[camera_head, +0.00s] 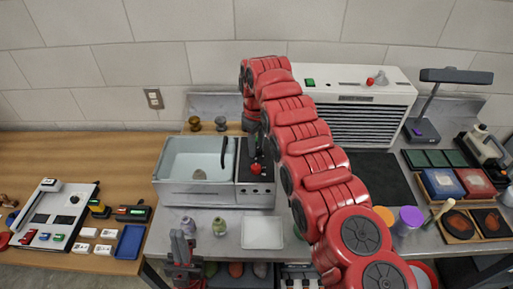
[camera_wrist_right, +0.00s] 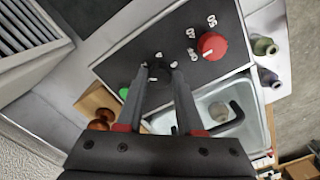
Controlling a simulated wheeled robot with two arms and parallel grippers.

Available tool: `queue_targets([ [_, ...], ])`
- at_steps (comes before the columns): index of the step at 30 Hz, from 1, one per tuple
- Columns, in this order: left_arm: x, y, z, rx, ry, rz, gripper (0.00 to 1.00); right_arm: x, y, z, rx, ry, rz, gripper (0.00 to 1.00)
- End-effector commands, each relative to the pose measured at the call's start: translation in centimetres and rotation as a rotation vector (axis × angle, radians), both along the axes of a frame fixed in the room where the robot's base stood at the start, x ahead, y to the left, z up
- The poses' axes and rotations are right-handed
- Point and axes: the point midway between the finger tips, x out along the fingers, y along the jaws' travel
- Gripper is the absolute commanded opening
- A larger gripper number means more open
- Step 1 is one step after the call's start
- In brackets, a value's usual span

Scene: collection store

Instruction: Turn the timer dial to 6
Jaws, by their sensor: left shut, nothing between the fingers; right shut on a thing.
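The control panel (camera_head: 256,193) is a dark plate beside the sink basin; it also fills the middle of the right wrist view (camera_wrist_right: 125,62). A small black dial (camera_wrist_right: 158,71) sits on it, between the fingertips of my right gripper (camera_wrist_right: 160,75), which is shut on it. The fingers partly hide the dial, and I cannot read its setting. A red knob (camera_wrist_right: 212,46) with white numbers around it is on the same panel, clear of the fingers. In the head view my right gripper (camera_head: 257,158) is over the panel. My left gripper (camera_head: 183,255) is shut and empty at the front.
The sink basin (camera_head: 165,183) adjoins the panel. A green button (camera_wrist_right: 123,93) is near my right fingers. Two small vases (camera_head: 219,227) and a white tray (camera_head: 262,233) stand in front. A louvred white unit (camera_head: 395,90) is behind my right arm. A wooden table (camera_head: 110,150) is at left.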

Motion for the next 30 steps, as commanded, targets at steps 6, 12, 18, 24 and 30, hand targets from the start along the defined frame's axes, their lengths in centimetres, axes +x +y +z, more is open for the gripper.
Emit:
queue_targets([
  [6, 0.0, 0.0, -0.19, 0.0, 0.0, 0.0, 0.0, 0.09, 0.07, 0.13, 0.0, -0.004, -0.202, 0.0],
  [12, 0.0, 0.0, -0.24, 0.0, 0.0, 0.0, 0.0, 0.12, 0.01, 0.18, 0.001, -0.005, -0.393, 0.0],
  [18, 0.01, 0.0, -0.25, 0.0, 0.0, 0.0, 0.0, 0.12, 0.06, 0.2, 0.001, -0.005, -0.582, 0.0],
  [24, 0.01, 0.0, -0.18, 0.0, 0.0, 0.0, 0.0, 0.14, 0.05, 0.23, 0.002, -0.005, -0.772, 0.0],
  [30, 0.0, 0.0, -0.1, 0.0, 0.0, 0.0, 0.0, 0.15, 0.05, 0.25, 0.003, -0.006, -0.962, 0.0],
])
